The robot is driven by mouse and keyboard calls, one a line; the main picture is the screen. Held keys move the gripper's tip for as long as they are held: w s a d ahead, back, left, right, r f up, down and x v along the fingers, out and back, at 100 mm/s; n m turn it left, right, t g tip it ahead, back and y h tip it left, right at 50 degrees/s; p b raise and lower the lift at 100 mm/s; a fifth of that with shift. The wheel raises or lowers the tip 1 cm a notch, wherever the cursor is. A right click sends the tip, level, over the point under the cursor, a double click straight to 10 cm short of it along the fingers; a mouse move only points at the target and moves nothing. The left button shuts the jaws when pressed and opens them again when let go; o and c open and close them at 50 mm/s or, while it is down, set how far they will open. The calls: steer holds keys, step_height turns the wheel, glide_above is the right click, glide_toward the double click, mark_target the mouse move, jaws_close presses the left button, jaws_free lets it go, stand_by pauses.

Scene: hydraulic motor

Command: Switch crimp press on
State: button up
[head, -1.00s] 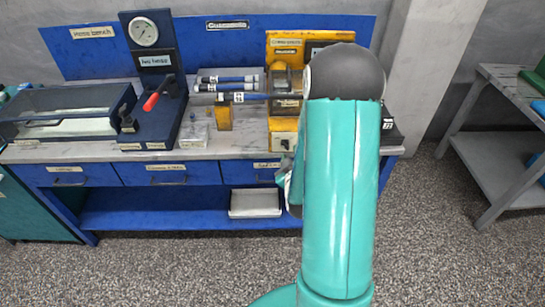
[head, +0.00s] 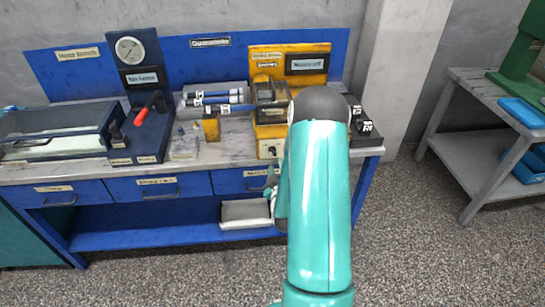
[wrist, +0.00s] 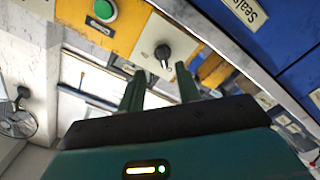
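The yellow crimp press (head: 270,131) stands at the right end of the blue bench. Its dark screen (head: 306,64) seems to read "Mains off". A black rotary knob on a pale plate (head: 271,149) is low on its front. In the wrist view the knob (wrist: 163,52) is just beyond my fingertips, with a green button (wrist: 104,10) up and left on the yellow housing. My gripper (wrist: 157,72) is open and empty, its two green fingers apart, with the knob seen between and past them. In the head view my arm hides most of the gripper.
A gauge stand with a red lever (head: 146,108) and blue hoses (head: 215,98) stand left of the press. Blue drawers (head: 160,188) run under the worktop. A dark block (head: 365,128) sits at its right end. A grey table (head: 465,150) stands farther right.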

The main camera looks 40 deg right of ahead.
mark_target(273, 154)
steer(key=x, duration=0.6)
steer(key=shift+w, duration=0.4)
steer(key=c, duration=0.7)
